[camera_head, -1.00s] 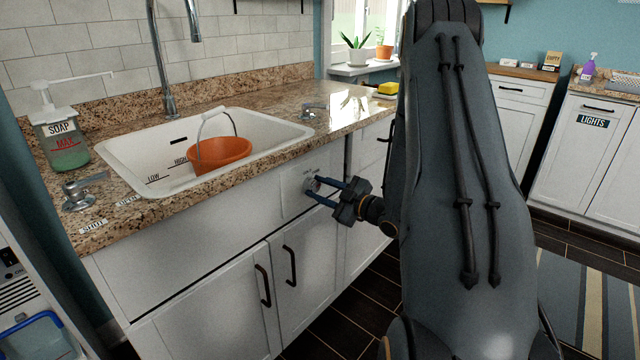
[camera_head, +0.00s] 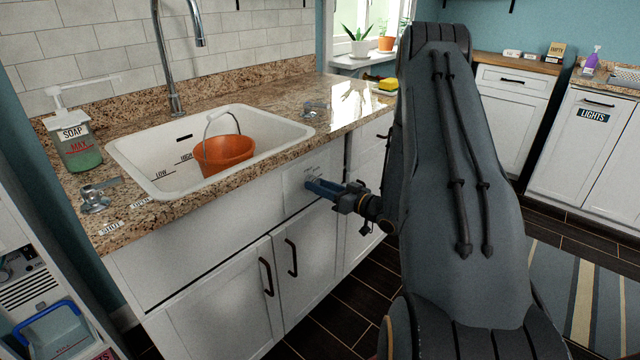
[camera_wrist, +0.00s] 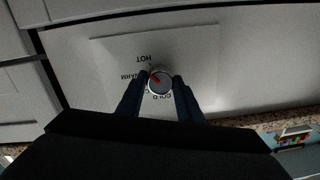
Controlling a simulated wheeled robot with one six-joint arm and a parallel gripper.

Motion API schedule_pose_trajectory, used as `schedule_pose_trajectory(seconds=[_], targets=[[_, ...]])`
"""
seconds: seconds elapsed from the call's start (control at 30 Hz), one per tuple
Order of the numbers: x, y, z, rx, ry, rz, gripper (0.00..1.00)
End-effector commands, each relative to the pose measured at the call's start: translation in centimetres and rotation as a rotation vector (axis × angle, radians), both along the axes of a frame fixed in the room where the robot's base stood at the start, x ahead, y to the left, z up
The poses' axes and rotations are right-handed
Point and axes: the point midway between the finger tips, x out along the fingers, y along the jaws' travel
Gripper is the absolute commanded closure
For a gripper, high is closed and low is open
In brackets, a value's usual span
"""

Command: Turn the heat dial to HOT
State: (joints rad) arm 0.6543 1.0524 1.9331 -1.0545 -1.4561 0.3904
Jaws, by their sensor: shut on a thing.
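The heat dial (camera_wrist: 160,82) is a round pale knob with a red pointer on a white plate (camera_wrist: 205,75). In the wrist view the labels HOT, WARM and COLD stand around it, upside down. The red pointer slants to the upper left, between HOT and WARM. My gripper (camera_wrist: 162,86) is shut on the dial, one dark finger on each side. In the head view my gripper (camera_head: 308,185) reaches the plate on the cabinet front below the counter, and its blue fingers hide the dial.
The granite counter (camera_head: 270,98) overhangs the cabinet front. It holds a sink (camera_head: 135,150) with an orange bucket (camera_head: 226,153), a soap dispenser (camera_head: 78,150) and faucet handles. Cabinet doors with dark handles (camera_head: 292,257) lie below the dial.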

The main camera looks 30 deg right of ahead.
Motion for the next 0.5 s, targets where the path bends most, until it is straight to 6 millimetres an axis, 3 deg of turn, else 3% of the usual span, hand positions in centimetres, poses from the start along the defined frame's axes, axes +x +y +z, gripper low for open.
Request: schedule_pose_trajectory(seconds=[0.5], targets=[[-0.08,0.03,-0.13,0.197,0.074,0.000,0.89]])
